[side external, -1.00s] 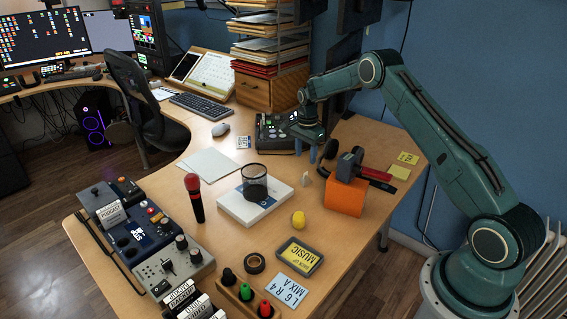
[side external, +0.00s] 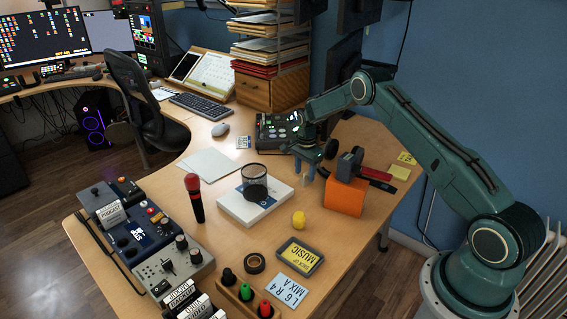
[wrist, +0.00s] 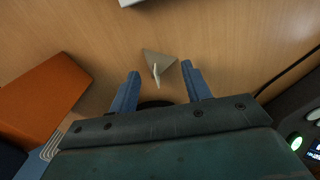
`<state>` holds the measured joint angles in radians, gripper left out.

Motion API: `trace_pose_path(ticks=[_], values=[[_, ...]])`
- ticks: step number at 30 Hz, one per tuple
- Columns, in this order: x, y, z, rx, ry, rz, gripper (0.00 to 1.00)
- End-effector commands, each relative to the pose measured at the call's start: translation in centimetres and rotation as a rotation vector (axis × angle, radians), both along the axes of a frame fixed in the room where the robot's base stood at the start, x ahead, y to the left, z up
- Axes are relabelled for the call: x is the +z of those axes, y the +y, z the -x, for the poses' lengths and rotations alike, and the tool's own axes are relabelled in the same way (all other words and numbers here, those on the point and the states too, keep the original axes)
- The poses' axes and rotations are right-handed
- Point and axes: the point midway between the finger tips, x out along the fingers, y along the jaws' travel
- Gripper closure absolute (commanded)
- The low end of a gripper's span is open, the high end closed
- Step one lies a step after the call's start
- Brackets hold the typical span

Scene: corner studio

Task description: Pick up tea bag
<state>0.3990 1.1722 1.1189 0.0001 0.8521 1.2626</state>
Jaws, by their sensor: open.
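The tea bag (wrist: 146,59) is a small beige, pointed shape on the wooden desk, with a pale upright part, in the wrist view. My gripper (wrist: 160,71) is open, with its two blue fingers on either side of the tea bag and a gap to each. In the side external view my gripper (side external: 304,172) hangs low over the desk, left of the orange block. The tea bag is small and partly hidden by the fingers there. I cannot tell how high the fingertips are above the desk.
A yellow rounded object (side external: 299,219) and a white box (side external: 239,212) with a mesh cup (side external: 254,186) are nearer the camera. A dark console (side external: 275,131) is behind. Bare desk surrounds the tea bag.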

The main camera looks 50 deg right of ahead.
Motion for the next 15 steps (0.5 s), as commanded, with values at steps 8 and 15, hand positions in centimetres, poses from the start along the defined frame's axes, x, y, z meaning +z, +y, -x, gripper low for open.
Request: trace_pose_path(ticks=[8,15], values=[[-0.88,-0.02,-0.04,0.000,-0.002,0.001,0.52],[-0.85,-0.03,-0.03,0.000,-0.001,0.001,0.52]])
